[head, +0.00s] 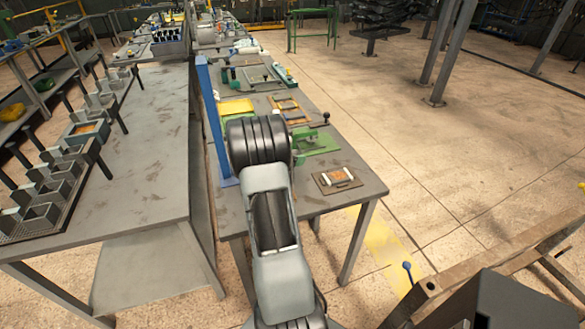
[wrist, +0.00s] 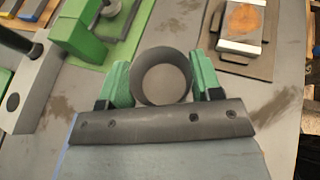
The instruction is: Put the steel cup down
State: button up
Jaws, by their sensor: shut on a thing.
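The steel cup (wrist: 163,88) is a round, dark grey, open-topped cup in the middle of the wrist view. I look down into it and see an empty-looking grey inside. My gripper (wrist: 163,74) has green fingers, one on the cup's left side and one on its right, and is shut on it. The grey tabletop shows around the cup; I cannot tell whether the cup's base touches it. In the head view my arm hides the gripper and the cup.
The grey table (head: 358,175) holds a brown board with an orange-topped block (head: 337,179) near its front right corner. A green fixture (head: 318,143) stands behind it. A blue post (head: 213,120) rises at the left. Another table (head: 150,185) with racks stands left.

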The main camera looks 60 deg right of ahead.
aim_at(294, 174)
jog(key=shift+f, duration=2.9)
jog(key=shift+f, duration=0.1)
jog(key=shift+f, duration=0.15)
jog(key=o, duration=0.7)
jog(key=shift+c, duration=0.2)
